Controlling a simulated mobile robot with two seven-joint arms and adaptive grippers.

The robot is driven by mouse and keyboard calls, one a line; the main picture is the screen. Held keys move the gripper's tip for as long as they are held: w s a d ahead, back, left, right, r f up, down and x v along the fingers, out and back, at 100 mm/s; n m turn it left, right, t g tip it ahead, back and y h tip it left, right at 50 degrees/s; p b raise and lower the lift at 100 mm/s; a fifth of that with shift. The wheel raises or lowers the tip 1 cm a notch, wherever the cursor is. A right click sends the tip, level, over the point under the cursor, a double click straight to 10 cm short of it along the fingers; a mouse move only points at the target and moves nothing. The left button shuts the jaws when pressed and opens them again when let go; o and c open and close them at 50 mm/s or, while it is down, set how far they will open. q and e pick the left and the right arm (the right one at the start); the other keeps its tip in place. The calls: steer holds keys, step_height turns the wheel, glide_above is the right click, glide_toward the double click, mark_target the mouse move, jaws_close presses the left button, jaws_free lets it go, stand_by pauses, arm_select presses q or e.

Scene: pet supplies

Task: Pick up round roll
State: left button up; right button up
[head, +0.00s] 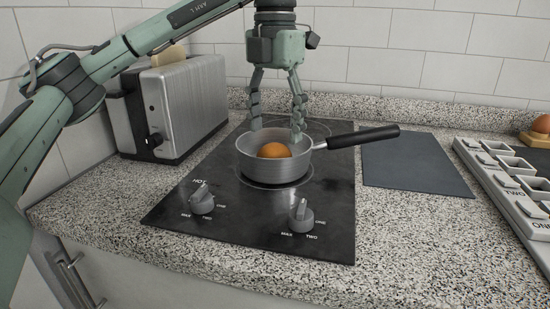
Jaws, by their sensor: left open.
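A round, brown roll (274,150) sits inside a metal saucepan (270,174) on the black cooktop. The pan's black handle (364,136) points right. My left gripper (277,130) hangs downward from above, its two fingers spread open and empty. Its fingertips are at the pan's back rim, above and behind the roll in the picture; their exact depth relative to the rim is hard to tell. My right gripper is not in view.
A steel toaster (186,108) with bread in its slot stands left of the cooktop (254,220), which has two front knobs. A dark flat mat (415,166) lies bare to the right. A light tray with labelled compartments (507,188) is at far right. A tiled wall closes the back.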

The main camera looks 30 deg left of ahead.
mark_target(274, 147)
arm_select(q)
steer(key=f+b, duration=0.1)
steer(key=f, duration=0.3)
steer(key=shift+a+f, duration=0.1)
steer(key=shift+a, duration=0.1)
steer(key=shift+w+f, duration=0.1)
steer(key=shift+f, duration=0.35)
steer(key=c, duration=0.9)
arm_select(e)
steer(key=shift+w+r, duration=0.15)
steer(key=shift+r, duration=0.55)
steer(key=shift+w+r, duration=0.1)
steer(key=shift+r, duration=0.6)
arm_select(q)
steer(key=shift+r, duration=0.1)
